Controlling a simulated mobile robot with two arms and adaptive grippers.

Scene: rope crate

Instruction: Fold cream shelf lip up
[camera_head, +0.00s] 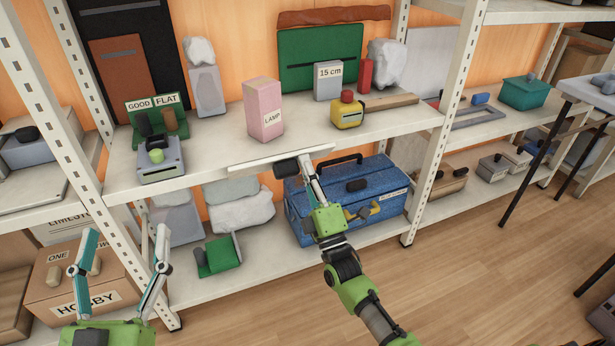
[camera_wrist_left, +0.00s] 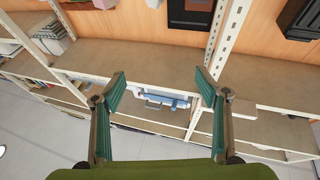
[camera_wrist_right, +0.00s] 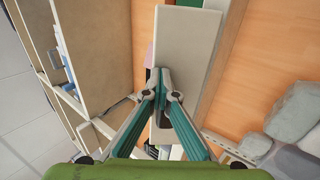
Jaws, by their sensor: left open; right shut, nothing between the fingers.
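The cream shelf lip (camera_head: 270,158) is a flat strip at the front edge of the middle cream shelf (camera_head: 205,149), below the pink LAMP box. It looks roughly level, jutting out from the edge; its exact tilt is hard to tell. My right gripper (camera_head: 304,160) is shut and empty, with its tips at the lip's right part, seemingly under it. In the right wrist view the shut fingertips (camera_wrist_right: 161,75) overlap the pale lip panel (camera_wrist_right: 188,42); I cannot tell whether they touch. My left gripper (camera_head: 124,232) is open and empty at lower left, away from the lip.
The pink LAMP box (camera_head: 263,110) and a yellow container (camera_head: 347,112) stand on the shelf behind the lip. A blue toolbox (camera_head: 300,208) sits on the lower shelf, near my right gripper. White perforated posts (camera_head: 445,120) flank the bay. A HOBBY carton (camera_head: 52,285) is near my left gripper.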

